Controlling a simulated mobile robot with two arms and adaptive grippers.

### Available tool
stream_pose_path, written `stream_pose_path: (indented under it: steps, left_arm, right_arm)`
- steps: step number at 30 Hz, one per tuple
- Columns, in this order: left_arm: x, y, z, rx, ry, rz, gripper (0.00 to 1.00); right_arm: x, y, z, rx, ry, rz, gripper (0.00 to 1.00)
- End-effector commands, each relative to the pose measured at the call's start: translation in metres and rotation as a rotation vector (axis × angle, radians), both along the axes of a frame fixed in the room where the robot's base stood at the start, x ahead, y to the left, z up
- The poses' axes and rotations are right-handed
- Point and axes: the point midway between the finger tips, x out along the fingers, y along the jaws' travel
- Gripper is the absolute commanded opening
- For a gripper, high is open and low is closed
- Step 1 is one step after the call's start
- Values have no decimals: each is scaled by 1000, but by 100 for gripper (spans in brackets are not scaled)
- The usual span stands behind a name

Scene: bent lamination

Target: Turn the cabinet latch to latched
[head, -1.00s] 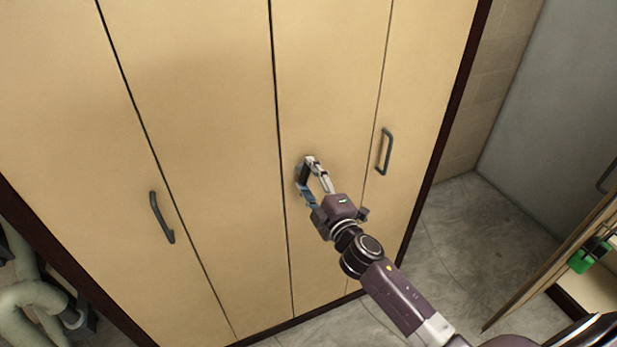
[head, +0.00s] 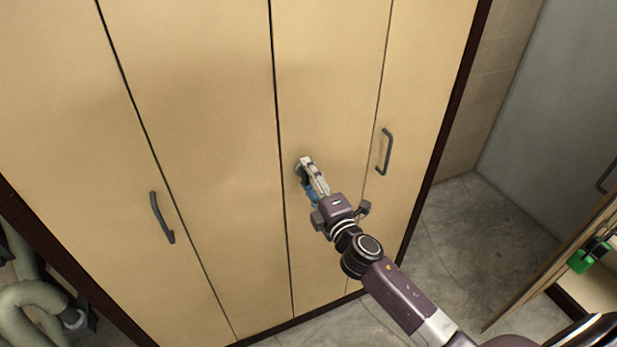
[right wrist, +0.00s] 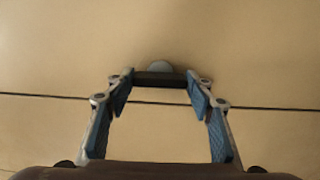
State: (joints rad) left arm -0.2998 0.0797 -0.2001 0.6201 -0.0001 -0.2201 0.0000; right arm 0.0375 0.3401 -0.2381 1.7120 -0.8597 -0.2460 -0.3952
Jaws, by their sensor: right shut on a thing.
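The cabinet latch (right wrist: 160,79) is a dark bar on a round grey base, seen in the right wrist view between my right fingertips. My right gripper (right wrist: 158,86) is shut on the latch, with one blue-padded finger at each end of the bar. In the head view my right gripper (head: 308,172) is against the tan cabinet door (head: 330,90), left of a door handle, and hides most of the latch. The latch's exact angle cannot be told in the head view. My left gripper is not in view.
Dark bar handles stand out on the cabinet's right (head: 385,152) and left (head: 161,217) doors. A green object (head: 582,259) hangs on a tan panel at far right. Pale green pipes (head: 38,300) are at lower left. Grey floor lies right of the cabinet.

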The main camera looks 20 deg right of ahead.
Motion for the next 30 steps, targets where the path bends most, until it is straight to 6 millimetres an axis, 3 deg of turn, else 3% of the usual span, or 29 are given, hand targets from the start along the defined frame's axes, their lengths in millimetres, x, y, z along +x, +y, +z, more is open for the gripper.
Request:
stream_pose_path:
  steps: [2, 3, 8, 20, 30]
  left_arm:
    - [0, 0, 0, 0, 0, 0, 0]
    - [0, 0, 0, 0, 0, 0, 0]
    - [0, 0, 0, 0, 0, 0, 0]
    - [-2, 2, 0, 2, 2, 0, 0]
    - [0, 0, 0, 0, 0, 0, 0]
  right_arm:
    - [0, 0, -1, -5, 1, 1, 25]
    - [0, 0, -1, -5, 1, 1, 50]
    - [0, 0, -1, -3, 1, 1, 67]
    - [-7, 0, -2, -1, 2, 0, 67]
    - [-62, -2, -2, -1, 3, 1, 67]
